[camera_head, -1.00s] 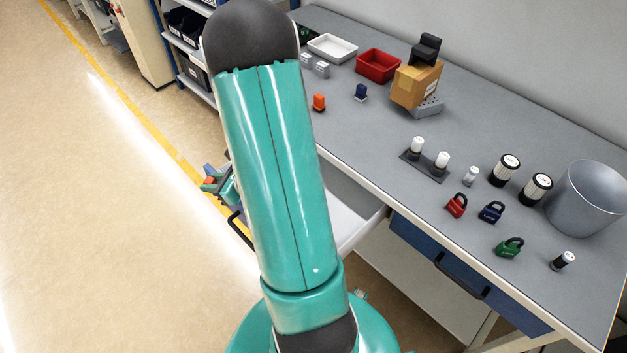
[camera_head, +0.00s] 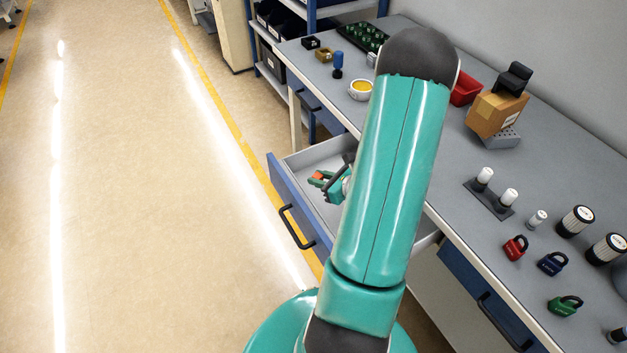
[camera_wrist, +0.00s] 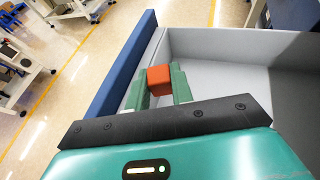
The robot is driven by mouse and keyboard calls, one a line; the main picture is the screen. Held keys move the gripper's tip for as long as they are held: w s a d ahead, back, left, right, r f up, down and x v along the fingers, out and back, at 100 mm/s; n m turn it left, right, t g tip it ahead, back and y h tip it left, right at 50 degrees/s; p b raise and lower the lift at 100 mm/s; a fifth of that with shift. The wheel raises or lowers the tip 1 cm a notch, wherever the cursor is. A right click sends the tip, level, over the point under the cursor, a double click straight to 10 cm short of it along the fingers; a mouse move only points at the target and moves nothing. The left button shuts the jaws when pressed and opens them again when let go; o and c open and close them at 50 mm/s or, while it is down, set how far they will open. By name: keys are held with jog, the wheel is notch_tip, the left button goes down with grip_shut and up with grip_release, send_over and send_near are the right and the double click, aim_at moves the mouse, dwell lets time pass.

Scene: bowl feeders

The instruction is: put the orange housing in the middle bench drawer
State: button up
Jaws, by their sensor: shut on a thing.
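The orange housing (camera_wrist: 159,79) is held between the two green fingers of my gripper (camera_wrist: 160,84) in the wrist view. In the head view the housing (camera_head: 319,175) shows as a small orange spot at the tip of my gripper (camera_head: 322,180). An open drawer with a blue front (camera_head: 285,205) and grey inside stands pulled out from the bench. My gripper is over this drawer, near its front panel; its height above the floor of the drawer is hard to tell. The wrist view shows the drawer's blue front (camera_wrist: 122,68) left of the housing. My arm hides part of the drawer.
The bench top (camera_head: 440,180) holds a cardboard box (camera_head: 496,112), a red tray (camera_head: 466,88), padlocks (camera_head: 552,263) and a yellow-filled cup (camera_head: 361,89). A shut blue drawer (camera_head: 470,285) is at the right. Open floor (camera_head: 120,200) lies at the left.

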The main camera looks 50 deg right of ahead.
jog(key=w+d+f, duration=0.1)
jog(key=w+f, duration=0.1)
jog(key=w, duration=0.2)
send_over(307, 184)
notch_tip(307, 184, down, 6)
jog(key=shift+a+r, duration=0.1)
jog(key=shift+a, duration=0.05)
jog(key=shift+f, duration=1.55)
jog(key=shift+f, duration=0.15)
jog(key=o, duration=1)
jog(key=shift+c, duration=0.2)
jog(key=shift+r, duration=0.2)
jog(key=v, duration=1.2)
